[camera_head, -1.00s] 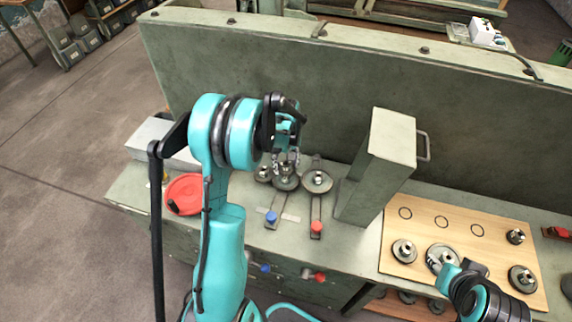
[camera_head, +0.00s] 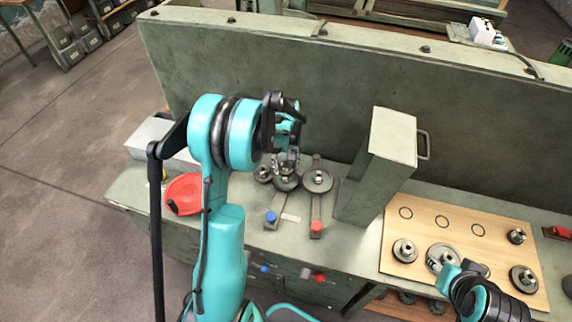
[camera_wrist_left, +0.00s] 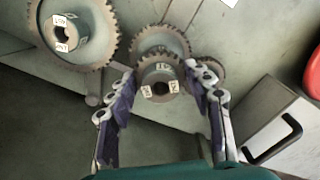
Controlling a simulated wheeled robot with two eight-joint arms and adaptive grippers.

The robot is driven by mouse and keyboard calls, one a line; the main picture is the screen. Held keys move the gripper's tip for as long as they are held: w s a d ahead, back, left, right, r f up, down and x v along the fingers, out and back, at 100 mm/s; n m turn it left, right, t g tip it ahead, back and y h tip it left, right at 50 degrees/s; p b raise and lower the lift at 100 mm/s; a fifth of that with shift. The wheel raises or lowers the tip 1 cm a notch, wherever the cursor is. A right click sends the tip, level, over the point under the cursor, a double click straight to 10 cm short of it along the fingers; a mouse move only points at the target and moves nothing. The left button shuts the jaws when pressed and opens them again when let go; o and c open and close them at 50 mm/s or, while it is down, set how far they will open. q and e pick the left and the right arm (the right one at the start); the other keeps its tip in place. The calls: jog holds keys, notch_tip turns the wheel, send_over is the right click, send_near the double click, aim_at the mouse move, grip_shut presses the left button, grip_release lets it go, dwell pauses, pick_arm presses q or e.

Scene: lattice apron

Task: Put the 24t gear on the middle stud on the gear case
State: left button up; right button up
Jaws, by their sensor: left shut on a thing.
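My left gripper (camera_head: 286,163) is shut on a small toothed metal gear (camera_wrist_left: 160,82) with a bore and pale tags too small to read; I take it for the 24t gear. One finger is on each side of it in the left wrist view. The gear case has a row of gears at the bench's back. The held gear is over the middle one (camera_wrist_left: 160,42) and partly hides it; I cannot tell whether it touches or is seated. The middle stud is hidden. A large gear (camera_head: 317,180) is at right. My right gripper (camera_head: 441,266) is at a gear on the board; its jaws are unclear.
A wooden board (camera_head: 400,266) with gears and ring marks lies at right. A tall grey-green box (camera_head: 385,160) with a handle stands between it and the case. A red round dish (camera_head: 184,194) is at left. Blue (camera_head: 271,217) and red (camera_head: 317,226) knobs sit in front.

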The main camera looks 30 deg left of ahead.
pick_arm(q)
jog(key=shift+f+b, duration=0.9)
jog(key=shift+b, duration=0.1)
dwell(1.1)
jog(key=shift+f+b, duration=0.4)
jog(key=shift+f, duration=0.05)
jog(key=o, duration=1.7)
jog(key=o, duration=0.6)
jog(key=shift+c, duration=0.2)
jog(key=shift+r, duration=0.15)
